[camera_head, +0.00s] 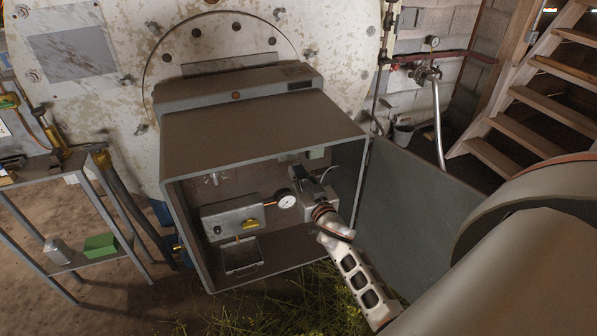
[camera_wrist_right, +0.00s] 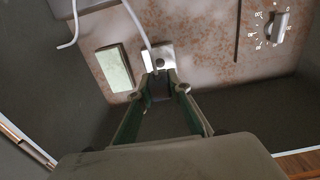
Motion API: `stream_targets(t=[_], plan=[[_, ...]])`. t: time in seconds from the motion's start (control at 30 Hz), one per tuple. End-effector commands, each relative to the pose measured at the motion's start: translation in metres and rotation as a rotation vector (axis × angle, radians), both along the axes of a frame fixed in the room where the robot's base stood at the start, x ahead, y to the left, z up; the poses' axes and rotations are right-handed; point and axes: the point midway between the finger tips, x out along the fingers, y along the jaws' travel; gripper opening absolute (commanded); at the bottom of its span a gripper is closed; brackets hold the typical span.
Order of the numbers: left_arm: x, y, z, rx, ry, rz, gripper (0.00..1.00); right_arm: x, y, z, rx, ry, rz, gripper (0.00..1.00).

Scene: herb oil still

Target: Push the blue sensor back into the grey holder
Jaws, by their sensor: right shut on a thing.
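My right gripper (camera_wrist_right: 159,84) reaches into the open grey cabinet. In the wrist view its two fingers close together on a small dark thing (camera_wrist_right: 158,92), probably the sensor; its blue colour does not show. A thin white cable (camera_wrist_right: 137,22) runs down to the fingertips. In the head view my right gripper (camera_head: 306,178) is near the cabinet's right side and hides the sensor and holder. My left gripper is not in view.
The cabinet (camera_head: 240,140) stands open, its door (camera_head: 415,195) swung out right. Inside, left of my gripper, are a round gauge (camera_head: 286,199), a metal box (camera_head: 220,218) and a small tray (camera_head: 240,268). A pale green panel (camera_wrist_right: 114,68) and a dial (camera_wrist_right: 278,24) are on the back wall.

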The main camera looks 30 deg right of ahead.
Motion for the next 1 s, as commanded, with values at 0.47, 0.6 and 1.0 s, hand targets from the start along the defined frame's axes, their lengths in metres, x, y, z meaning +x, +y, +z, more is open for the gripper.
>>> stream_targets(t=[0.47, 0.6, 1.0], plan=[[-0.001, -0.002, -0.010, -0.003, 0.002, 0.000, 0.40, 0.030, -0.007, -0.001, -0.001, -0.001, 0.001, 0.00], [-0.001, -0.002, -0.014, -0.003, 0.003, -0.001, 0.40, 0.041, -0.009, -0.001, -0.001, -0.001, 0.001, 0.00], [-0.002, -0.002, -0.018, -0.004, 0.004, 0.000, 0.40, 0.054, -0.013, 0.000, -0.001, 0.000, 0.000, 0.00]])
